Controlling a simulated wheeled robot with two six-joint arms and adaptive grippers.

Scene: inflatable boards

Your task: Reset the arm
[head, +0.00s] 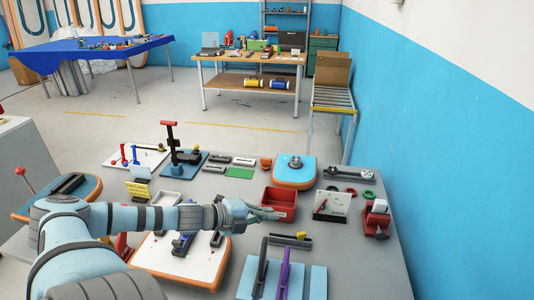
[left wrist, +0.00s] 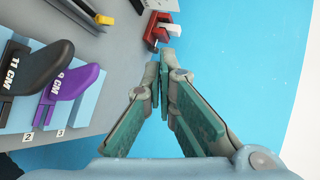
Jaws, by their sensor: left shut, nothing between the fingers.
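My left arm reaches in from the lower left of the head view, stretched to the right above the table (head: 345,265). My left gripper (head: 272,213) is shut and empty, in front of the red bin (head: 280,203) in that picture. In the left wrist view its fingertips (left wrist: 162,58) meet, with nothing between them. That view also shows the black fin marked 11 CM (left wrist: 40,88) and the purple fin marked 9 CM (left wrist: 72,76) to the left of the fingers. My right gripper is in neither view.
The fins stand on light blue boards (head: 318,282) at the table's front. A red clamp-like device (head: 376,220) is at the right edge, and a white panel (head: 332,204) stands beside it. A tall dark red-topped pump (head: 172,145) rises at the back. The blue wall (head: 450,160) is on the right.

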